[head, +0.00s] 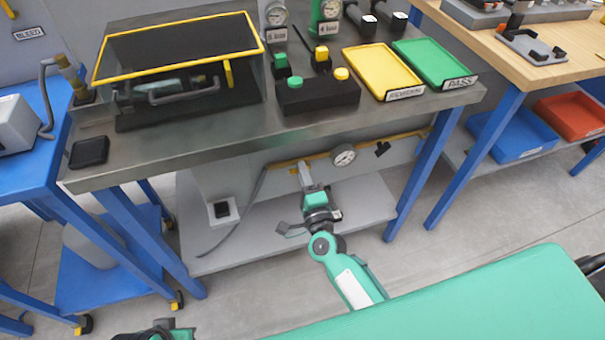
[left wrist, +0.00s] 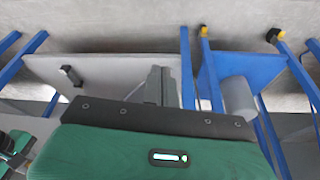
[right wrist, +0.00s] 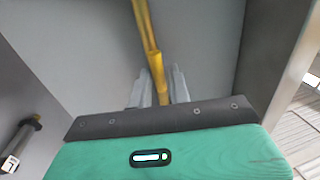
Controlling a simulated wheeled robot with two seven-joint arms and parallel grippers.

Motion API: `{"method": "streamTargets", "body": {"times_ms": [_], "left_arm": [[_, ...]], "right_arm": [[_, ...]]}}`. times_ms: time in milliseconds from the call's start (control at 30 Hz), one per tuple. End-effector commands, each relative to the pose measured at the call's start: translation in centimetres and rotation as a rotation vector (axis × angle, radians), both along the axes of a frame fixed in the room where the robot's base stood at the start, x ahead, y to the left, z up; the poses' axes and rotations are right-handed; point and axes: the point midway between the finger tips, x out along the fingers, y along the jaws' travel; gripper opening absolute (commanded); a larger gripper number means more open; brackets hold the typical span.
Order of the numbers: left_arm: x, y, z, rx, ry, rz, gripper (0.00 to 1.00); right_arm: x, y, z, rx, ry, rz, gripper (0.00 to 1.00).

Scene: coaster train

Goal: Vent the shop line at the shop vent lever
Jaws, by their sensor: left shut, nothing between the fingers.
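A yellow pipe (head: 400,136) with a round gauge (head: 343,155) runs under the steel bench. A small black fitting (head: 382,148) sits by it, right of the gauge. I cannot tell for sure which part is the shop vent lever. My right gripper (head: 305,172) is under the bench at the pipe's left part. In the right wrist view my right gripper (right wrist: 159,88) has its fingers apart, with a yellow bar (right wrist: 148,40) running between them; contact is unclear. My left gripper (left wrist: 161,86) is shut and empty, pointing down over a grey shelf.
The bench top (head: 215,140) overhangs the right gripper, with a grey lower shelf (head: 360,205) below. A blue bench leg (head: 412,185) stands to the right. A black part with a white label (right wrist: 22,142) is at left in the right wrist view. A blue cart (head: 115,265) stands left.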

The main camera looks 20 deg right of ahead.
Motion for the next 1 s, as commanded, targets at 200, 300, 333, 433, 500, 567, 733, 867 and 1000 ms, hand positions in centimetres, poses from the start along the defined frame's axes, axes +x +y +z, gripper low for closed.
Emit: {"method": "streamTargets", "body": {"times_ms": [200,300,333,433,500,567,733,867,1000], "left_arm": [[0.0,0.0,0.0,0.000,-0.001,0.000,0.00],[0.0,0.0,0.0,0.000,-0.001,0.000,0.00],[0.0,0.0,0.0,0.000,-0.001,0.000,0.00],[0.0,0.0,0.0,0.000,-0.001,0.000,0.00],[0.0,0.0,0.0,0.000,-0.001,0.000,0.00],[0.0,0.0,0.1,-0.001,-0.003,0.000,0.00],[0.1,0.0,0.7,-0.003,-0.015,0.000,0.00],[0.0,0.0,1.0,-0.003,-0.016,0.000,0.00],[-0.2,0.1,1.4,-0.003,-0.019,0.000,0.00]], "right_arm": [[0.0,0.1,0.0,-0.001,0.001,0.002,0.33],[0.0,0.1,0.0,-0.001,0.001,0.002,0.33],[-0.1,0.1,-0.1,-0.001,0.001,0.002,0.33],[-0.6,0.0,-0.2,-0.003,0.002,0.003,0.33],[-1.3,0.0,-0.5,-0.005,0.004,0.002,0.33],[-2.2,0.0,-0.6,-0.005,0.003,0.003,0.33],[-5.7,-0.1,-1.4,-0.003,0.005,0.003,0.33],[-8.5,-0.2,-1.9,-0.003,0.005,0.004,0.33],[-11.0,-0.3,-2.4,-0.004,0.003,0.002,0.33]]}}
